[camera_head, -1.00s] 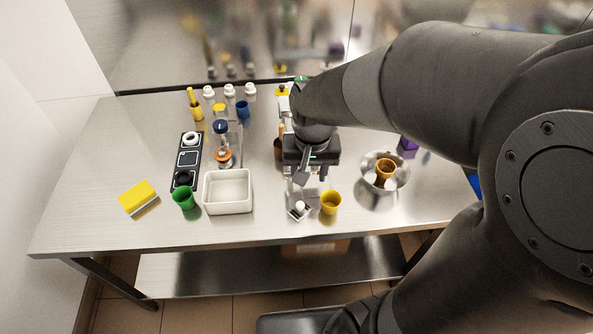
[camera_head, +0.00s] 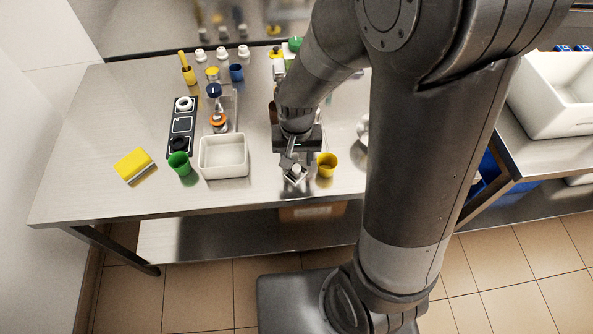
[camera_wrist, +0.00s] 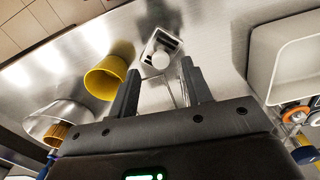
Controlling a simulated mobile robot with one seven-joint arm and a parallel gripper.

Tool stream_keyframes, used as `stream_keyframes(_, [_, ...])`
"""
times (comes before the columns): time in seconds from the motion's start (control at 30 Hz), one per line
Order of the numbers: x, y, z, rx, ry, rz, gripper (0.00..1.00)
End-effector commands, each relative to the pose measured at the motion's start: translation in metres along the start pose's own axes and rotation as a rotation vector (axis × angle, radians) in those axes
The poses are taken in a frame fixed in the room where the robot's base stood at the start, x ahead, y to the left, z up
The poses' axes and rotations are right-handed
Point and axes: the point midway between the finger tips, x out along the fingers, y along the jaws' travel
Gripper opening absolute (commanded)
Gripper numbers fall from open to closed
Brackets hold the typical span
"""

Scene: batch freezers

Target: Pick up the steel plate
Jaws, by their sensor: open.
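I cannot tell for sure which thing is the steel plate. A small square metal piece (camera_wrist: 161,46) with a dark slot and a round white knob lies on the table just beyond my fingertips; it also shows in the head view (camera_head: 294,175). A shiny steel dish (camera_wrist: 45,118) with a brown cup in it stands at the left of the wrist view; in the head view my arm mostly hides it. My gripper (camera_wrist: 161,72) is open and points down at the table near the square piece. Thin metal lines show between its fingers; I cannot tell what they belong to.
A yellow cup (camera_head: 327,164) stands just right of my gripper, close to a finger in the wrist view. A white tub (camera_head: 223,156), a green cup (camera_head: 179,163) and a sponge (camera_head: 134,165) are to the left. Bottles stand behind.

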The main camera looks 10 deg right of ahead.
Motion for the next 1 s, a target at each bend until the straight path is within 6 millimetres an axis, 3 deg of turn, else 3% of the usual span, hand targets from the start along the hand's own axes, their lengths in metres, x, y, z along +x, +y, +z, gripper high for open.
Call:
stream_keyframes(0.23, [0.028,-0.001,-0.002,0.0,-0.002,0.001,0.45])
stream_keyframes(0.57, [0.032,-0.001,-0.002,0.0,0.0,0.0,0.45])
stream_keyframes(1.0, [0.032,-0.001,-0.002,0.0,0.0,0.0,0.09])
